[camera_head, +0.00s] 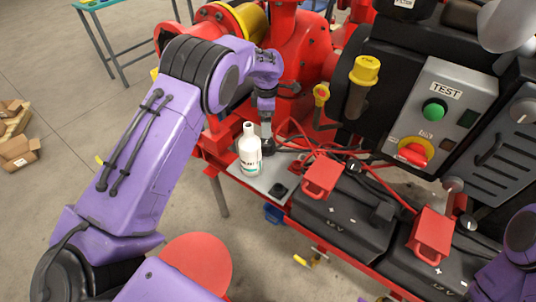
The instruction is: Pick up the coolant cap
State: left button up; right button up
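My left gripper (266,131) points down just behind and to the right of a white bottle (250,152) whose dark label I cannot fully read. A small dark round piece (268,147), possibly the coolant cap, is at its fingertips. The fingers are small and seen edge-on, so I cannot tell whether they are closed on it. The bottle stands upright on a grey plate (255,183). A small black piece (279,190) lies on the plate near its front right edge. A yellow cap (365,68) sits on the machine's filler neck. My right gripper is out of view.
Two black batteries with red terminal covers (319,177) (431,233) stand right of the plate. Red and black cables (310,142) run close to my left gripper. Red pump housing (298,50) rises behind. A grey TEST panel (440,110) stands at the right.

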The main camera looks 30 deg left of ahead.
aim_at(266, 140)
pick_arm(q)
notch_tip(266, 140, down, 12)
jog(key=shift+a+r+p, duration=0.1)
jog(key=shift+p, duration=0.5)
jog(key=shift+s, duration=0.1)
jog(key=c, duration=1.2)
